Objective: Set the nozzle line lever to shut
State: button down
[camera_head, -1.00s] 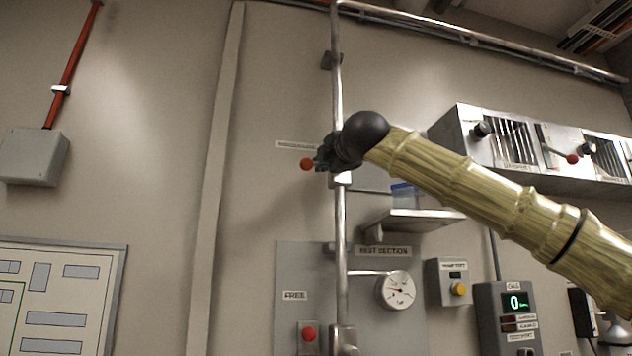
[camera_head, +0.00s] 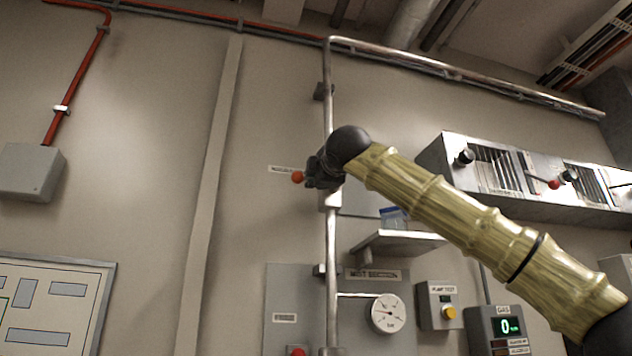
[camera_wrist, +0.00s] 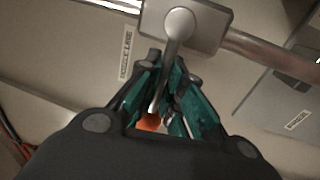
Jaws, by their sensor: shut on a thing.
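The nozzle line lever is a metal arm (camera_wrist: 174,45) on a valve body (camera_wrist: 207,22), ending in a red-orange knob (camera_head: 298,177). In the wrist view the lever runs down between my teal fingers, with the knob (camera_wrist: 149,121) showing behind them. My gripper (camera_wrist: 165,98) is shut on the lever. In the head view my gripper (camera_head: 318,172) is at the vertical pipe and hides most of the valve; the knob sticks out to the left. The "nozzle line" label (camera_wrist: 127,52) is on the wall beside the lever.
A vertical pipe (camera_head: 331,260) carries the valve. Below it are a gauge (camera_head: 388,313), a shelf (camera_head: 400,243) with a blue-topped container (camera_head: 392,217), and a second red knob (camera_head: 297,351). A vented metal unit (camera_head: 520,180) is at right.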

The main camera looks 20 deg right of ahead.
jog(key=c, duration=1.5)
grip_release()
jog(key=shift+d, duration=0.2)
jog(key=shift+c, duration=0.2)
jog(key=shift+a, duration=0.1)
jog(key=shift+s, duration=0.1)
jog(key=v, duration=1.1)
jog(key=shift+s, duration=0.4)
